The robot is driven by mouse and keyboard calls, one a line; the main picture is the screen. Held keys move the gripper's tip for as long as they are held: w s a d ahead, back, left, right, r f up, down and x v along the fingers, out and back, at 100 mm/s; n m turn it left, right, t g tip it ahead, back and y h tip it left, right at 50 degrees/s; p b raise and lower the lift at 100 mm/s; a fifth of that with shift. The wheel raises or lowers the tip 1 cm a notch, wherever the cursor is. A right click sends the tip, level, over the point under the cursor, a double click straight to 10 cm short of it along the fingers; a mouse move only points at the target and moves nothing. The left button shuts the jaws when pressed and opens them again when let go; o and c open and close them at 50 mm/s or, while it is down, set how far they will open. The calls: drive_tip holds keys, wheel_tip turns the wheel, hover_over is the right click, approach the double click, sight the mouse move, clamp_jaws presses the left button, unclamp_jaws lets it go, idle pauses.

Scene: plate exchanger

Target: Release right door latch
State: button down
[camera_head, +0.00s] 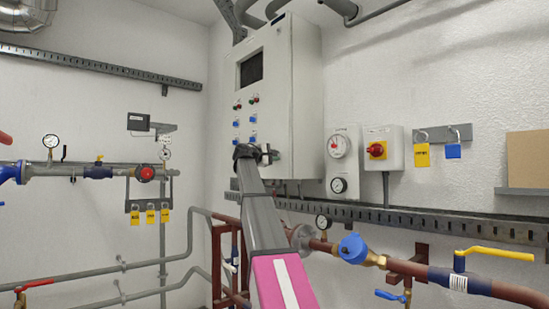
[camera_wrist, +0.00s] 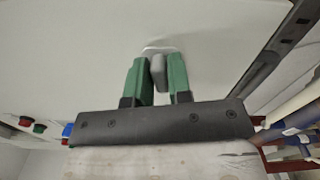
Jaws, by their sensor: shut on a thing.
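A grey door latch (camera_wrist: 158,68) stands out from the white cabinet door in the wrist view. My gripper (camera_wrist: 160,80) has green fingers, one on each side of the latch, and is shut on it. In the head view my gripper (camera_head: 268,153) is at the lower right part of the cabinet front, and my arm hides much of that area. The control cabinet (camera_head: 305,85) hangs on the wall near the corner, with a dark screen and its door looking closed.
Coloured buttons (camera_head: 237,122) sit on the cabinet door left of my gripper. A gauge (camera_head: 338,146) and a red rotary switch (camera_head: 377,150) are to the right. Pipes with a blue cap (camera_head: 353,248) and a yellow valve handle (camera_head: 495,254) run below. A slotted rail crosses the wall beneath the cabinet.

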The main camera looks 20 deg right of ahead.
drive_tip(key=shift+f+m, duration=0.1)
drive_tip(key=shift+m, duration=1)
drive_tip(key=c, duration=1.1)
unclamp_jaws()
drive_tip(key=v, duration=1.1)
